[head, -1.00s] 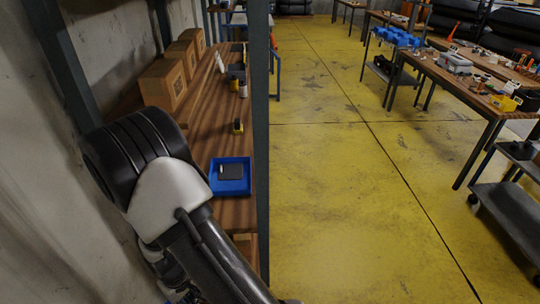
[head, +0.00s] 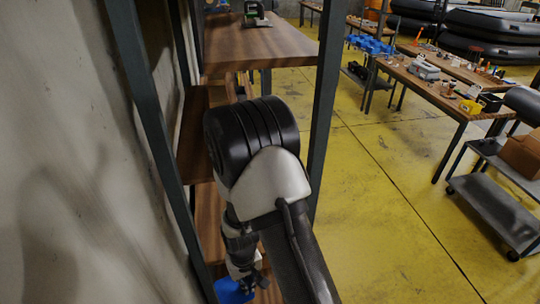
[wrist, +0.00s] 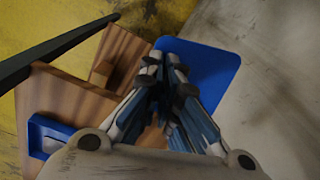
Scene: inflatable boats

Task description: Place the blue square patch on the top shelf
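The blue square patch (wrist: 210,68) is a flat sheet with rounded corners, seen beyond my fingertips in the wrist view. My gripper (wrist: 164,66) is shut on its near edge and holds it clear of the shelf boards, beside the wall. In the head view the patch (head: 232,291) shows partly at the bottom edge, below my gripper (head: 254,280). The top shelf (head: 255,46) is a wooden board higher up and further along the rack, beyond my arm. Its near part is bare, and a small green-and-dark device (head: 256,14) stands toward its back.
Dark rack posts (head: 325,90) stand on both sides of my arm, close to the concrete wall (head: 70,140). A blue tray (wrist: 42,137) sits on a lower board. Cluttered tables (head: 440,85) and a grey cart (head: 490,190) stand right, across clear yellow floor.

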